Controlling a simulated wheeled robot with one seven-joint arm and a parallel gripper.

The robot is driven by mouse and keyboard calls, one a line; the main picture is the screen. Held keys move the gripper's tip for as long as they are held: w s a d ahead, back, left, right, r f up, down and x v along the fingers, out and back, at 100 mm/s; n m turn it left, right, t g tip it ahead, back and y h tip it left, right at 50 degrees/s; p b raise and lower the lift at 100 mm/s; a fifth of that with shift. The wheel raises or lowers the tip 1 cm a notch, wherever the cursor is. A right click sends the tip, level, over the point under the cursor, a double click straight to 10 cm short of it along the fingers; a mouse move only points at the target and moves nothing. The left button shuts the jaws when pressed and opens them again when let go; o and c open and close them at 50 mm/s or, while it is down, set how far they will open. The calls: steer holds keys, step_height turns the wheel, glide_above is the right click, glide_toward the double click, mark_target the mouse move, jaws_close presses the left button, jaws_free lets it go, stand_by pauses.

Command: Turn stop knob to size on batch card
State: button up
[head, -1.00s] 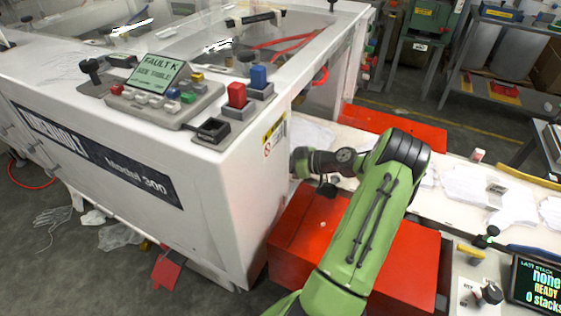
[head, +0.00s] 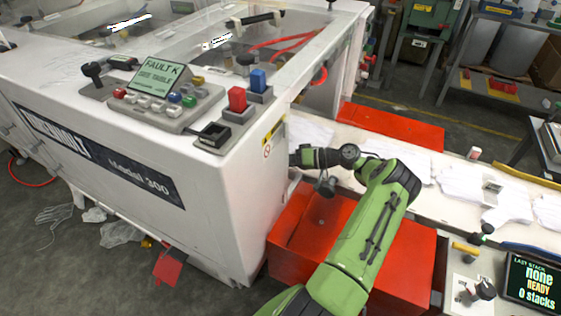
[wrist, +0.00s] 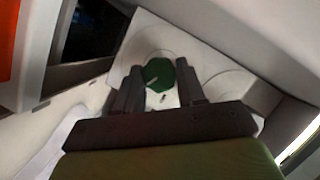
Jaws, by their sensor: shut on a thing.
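A round green knob (wrist: 158,73) with a pale pointer line sits on a white plate (wrist: 208,48) in the wrist view. My gripper (wrist: 160,88) has one dark finger on each side of the knob and is shut on it. Pale curved outlines and small marks surround the knob, too blurred to read. In the head view my gripper reaches the right end of the white machine (head: 225,190), and the knob is hidden there. I cannot make out a readable batch card.
A red box (head: 320,215) stands below my forearm. A white table (head: 420,165) with gloves runs to the right. A screen (head: 533,283) reads "LAST STACK none READY 0 stacks". The machine's panel display (head: 160,75) reads "FAULT K SEE TABLE".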

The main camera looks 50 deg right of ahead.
steer(key=shift+m+y, duration=0.3)
steer(key=shift+m, duration=0.1)
steer(key=o, duration=1.1)
steer(key=shift+c, duration=0.2)
steer(key=v, duration=1.6)
steer(key=shift+a+f, duration=0.1)
steer(key=shift+f, duration=0.05)
